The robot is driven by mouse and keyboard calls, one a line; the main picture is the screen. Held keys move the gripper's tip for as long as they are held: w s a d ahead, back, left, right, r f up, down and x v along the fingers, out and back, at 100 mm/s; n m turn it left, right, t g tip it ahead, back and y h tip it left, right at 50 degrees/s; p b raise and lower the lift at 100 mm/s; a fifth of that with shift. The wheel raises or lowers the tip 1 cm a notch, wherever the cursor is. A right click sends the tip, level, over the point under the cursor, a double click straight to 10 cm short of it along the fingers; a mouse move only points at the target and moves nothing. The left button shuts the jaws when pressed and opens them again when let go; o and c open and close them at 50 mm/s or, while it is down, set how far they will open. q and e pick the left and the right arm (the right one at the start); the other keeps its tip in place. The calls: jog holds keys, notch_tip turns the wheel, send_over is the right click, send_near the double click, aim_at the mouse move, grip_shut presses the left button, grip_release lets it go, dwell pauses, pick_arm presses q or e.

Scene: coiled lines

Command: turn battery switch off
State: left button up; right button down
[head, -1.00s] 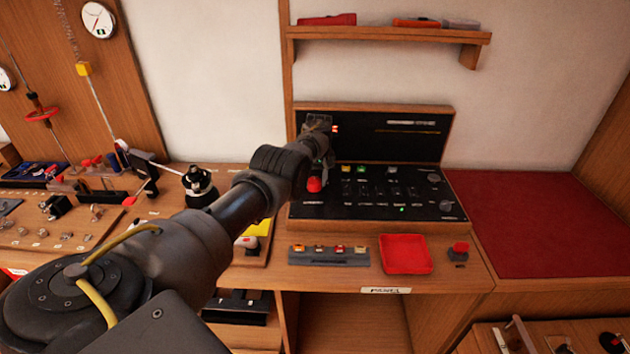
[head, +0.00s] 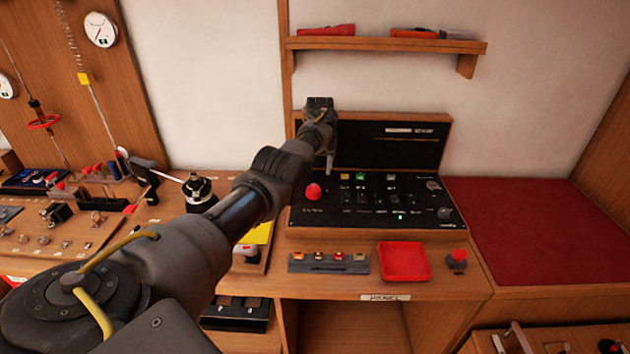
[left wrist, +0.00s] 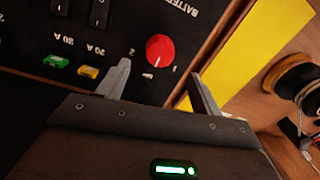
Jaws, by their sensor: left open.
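The battery switch is a red round knob (head: 313,191) at the left of the black panel (head: 345,215). It also shows in the left wrist view (left wrist: 160,50), beside upside-down "BATTERY" lettering and small position numbers. My left gripper (head: 328,165) is above and behind the knob in the head view, apart from it. In the left wrist view my left gripper (left wrist: 160,76) is open and empty, with its two fingertips spread on either side below the knob. The exact switch position is hard to read. My right gripper is not in view.
Green and yellow buttons (left wrist: 57,61) and black rocker switches sit near the knob. A red tray (head: 404,262) and a grey block with coloured fuses (head: 328,262) lie in front of the panel. A shelf (head: 385,45) hangs above. A yellow sheet (left wrist: 260,60) lies beside the panel.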

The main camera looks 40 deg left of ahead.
pick_arm(q)
jog(key=shift+w+r, duration=0.1)
jog(key=shift+r, duration=1.4)
